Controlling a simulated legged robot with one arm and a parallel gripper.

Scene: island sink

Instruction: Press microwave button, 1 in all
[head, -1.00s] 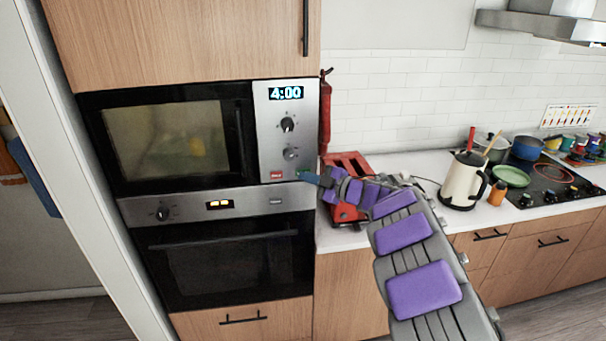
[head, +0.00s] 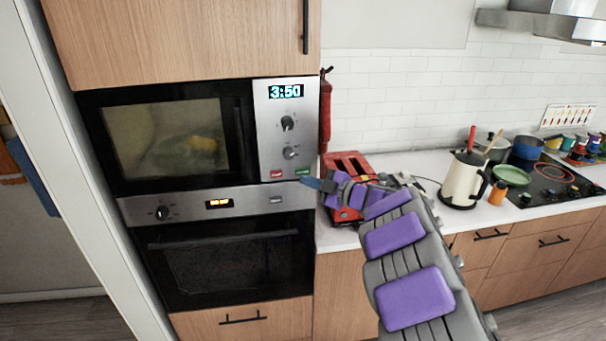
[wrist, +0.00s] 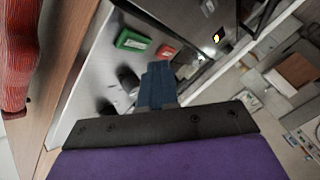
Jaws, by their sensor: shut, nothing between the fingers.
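The microwave (head: 243,135) is built into the tall wooden cabinet at the left. Its display (head: 286,92) reads 3:50. Below its two knobs are a red button (head: 277,174) and a green button (head: 304,172). My gripper (head: 309,181) is at the panel's lower right corner, just below the green button. In the wrist view, the shut blue fingers of my gripper (wrist: 157,75) point toward the panel, with the green button (wrist: 132,40) and red button (wrist: 166,51) beyond the tips. The fingers hold nothing and look apart from the green button.
An oven (head: 230,255) sits directly under the microwave. A cream kettle (head: 464,180) stands further right.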

